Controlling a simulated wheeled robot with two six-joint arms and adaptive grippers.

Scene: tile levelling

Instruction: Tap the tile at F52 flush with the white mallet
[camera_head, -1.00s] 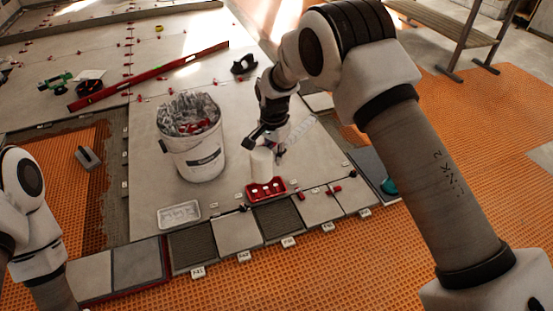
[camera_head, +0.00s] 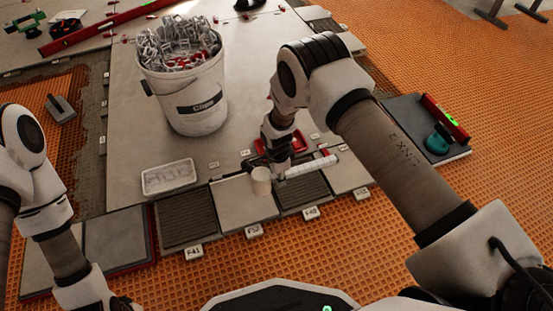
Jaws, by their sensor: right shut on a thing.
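The white mallet has a pale cylindrical head (camera_head: 261,181) and a ribbed white handle (camera_head: 312,166) that points right. My right gripper (camera_head: 278,170) is shut on the mallet's handle, close to the head. The head is over the far right part of the light grey tile (camera_head: 240,208) behind the tag that seems to read F52 (camera_head: 253,230). I cannot tell whether the head touches the tile. The gripper and mallet hide part of the tile's far edge. My left arm shows at the lower left, but its fingers are not visible.
A white bucket of clips (camera_head: 196,112) stands behind the tile row. A clear tray (camera_head: 167,177) lies left of the tile, and a red tray (camera_head: 262,147) lies behind the mallet. A teal suction cup (camera_head: 438,140) rests on a dark slab at right.

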